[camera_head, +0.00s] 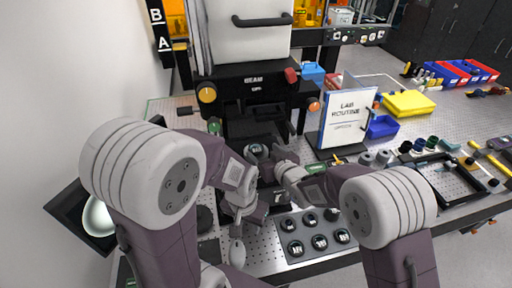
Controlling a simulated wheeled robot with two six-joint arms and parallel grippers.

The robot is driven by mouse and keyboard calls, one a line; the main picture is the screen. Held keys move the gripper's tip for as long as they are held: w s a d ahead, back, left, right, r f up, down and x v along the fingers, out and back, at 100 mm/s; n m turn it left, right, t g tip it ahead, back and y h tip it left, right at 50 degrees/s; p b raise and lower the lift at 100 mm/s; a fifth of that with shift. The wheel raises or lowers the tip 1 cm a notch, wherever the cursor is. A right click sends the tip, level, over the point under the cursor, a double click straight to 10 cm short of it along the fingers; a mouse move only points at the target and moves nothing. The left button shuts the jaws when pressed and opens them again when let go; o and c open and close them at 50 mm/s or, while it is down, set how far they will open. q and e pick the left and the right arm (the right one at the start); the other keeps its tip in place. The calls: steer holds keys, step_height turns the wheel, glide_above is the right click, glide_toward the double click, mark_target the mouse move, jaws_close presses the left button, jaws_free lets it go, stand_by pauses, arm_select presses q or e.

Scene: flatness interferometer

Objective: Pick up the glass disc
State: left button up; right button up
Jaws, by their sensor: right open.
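I cannot make out the glass disc for certain. A small dark round piece (257,150) sits at the front of the black instrument (250,96), close to my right gripper (270,156). My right gripper is open, reaching in from the right in front of the instrument's opening. My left gripper (246,203) is lower, over the front of the perforated bench, and its jaws are too small and overlapped to read. A pale rounded thing (237,252) shows just below it; I cannot tell whether they touch.
A grey plate (293,252) with several dark round pieces lies at the front. A white "LAB ROUTINE" board (347,118) stands right of the instrument. A black frame with a pale round shape (98,222) is at left.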

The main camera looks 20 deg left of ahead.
mark_target(256, 148)
steer(key=p+x, duration=0.2)
steer(key=x, duration=0.2)
steer(key=shift+a+f+p, duration=0.2)
steer(key=shift+a+p, duration=0.1)
steer(key=shift+p, duration=0.05)
steer(key=shift+w+a+f, duration=0.1)
steer(key=shift+a+f, duration=0.05)
steer(key=shift+f, duration=0.05)
steer(key=shift+r, duration=0.1)
steer(key=c, duration=1.5)
steer(key=shift+o, duration=0.2)
